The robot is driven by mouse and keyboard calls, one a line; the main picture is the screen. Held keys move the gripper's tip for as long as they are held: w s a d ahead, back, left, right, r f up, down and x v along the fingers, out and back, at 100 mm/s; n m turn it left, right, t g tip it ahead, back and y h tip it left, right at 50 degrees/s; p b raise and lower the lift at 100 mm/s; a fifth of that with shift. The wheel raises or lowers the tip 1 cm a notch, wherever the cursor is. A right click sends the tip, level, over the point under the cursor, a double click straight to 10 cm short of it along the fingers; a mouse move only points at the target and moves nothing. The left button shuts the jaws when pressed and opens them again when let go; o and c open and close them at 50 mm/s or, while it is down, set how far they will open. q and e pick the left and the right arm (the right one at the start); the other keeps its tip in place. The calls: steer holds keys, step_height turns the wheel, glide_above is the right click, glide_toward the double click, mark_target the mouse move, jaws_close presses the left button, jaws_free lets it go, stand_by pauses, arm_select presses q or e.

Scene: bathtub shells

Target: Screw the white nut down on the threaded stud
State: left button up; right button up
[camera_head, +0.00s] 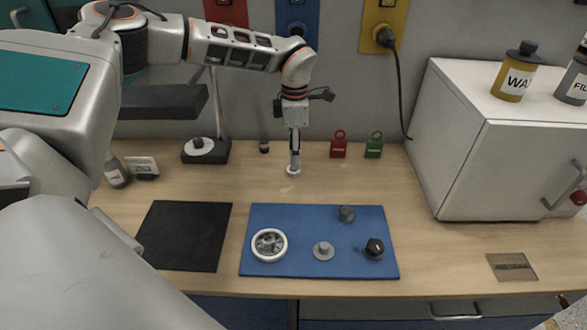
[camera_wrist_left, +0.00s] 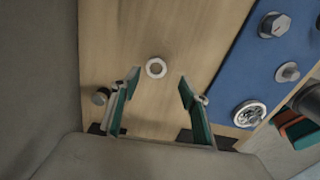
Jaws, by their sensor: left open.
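The white nut (camera_head: 293,171) is a small pale ring flat on the bare wood behind the blue mat. It also shows in the left wrist view (camera_wrist_left: 156,68). My left gripper (camera_head: 295,158) points down just above it. Its green-padded fingers (camera_wrist_left: 158,80) are open and empty, with the nut in line with the gap between them; I cannot tell the exact height. A grey disc with a short upright post (camera_head: 323,250) stands on the blue mat and looks like the threaded stud, also in the wrist view (camera_wrist_left: 288,72). Its threads are too small to make out.
The blue mat (camera_head: 300,217) also carries a white-rimmed wheel (camera_head: 257,250), a grey hex piece (camera_head: 346,213) and a black knob (camera_head: 374,248). A small dark cylinder (camera_head: 264,147) stands behind the nut. Red (camera_head: 338,148) and green (camera_head: 373,149) padlock-like pieces stand behind right.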

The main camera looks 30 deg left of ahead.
arm_select(q)
steer(key=shift+w+a+f+p, duration=0.1)
steer(key=shift+f+p, duration=0.05)
steer(key=shift+f, duration=0.75)
steer(key=shift+w+f+p, duration=0.15)
steer(key=shift+f+p, duration=0.05)
steer(key=shift+f, duration=0.75)
steer(key=shift+w+a+f+p, duration=0.1)
steer(key=shift+f+p, duration=0.05)
steer(key=shift+f, duration=0.75)
steer(key=c, duration=1)
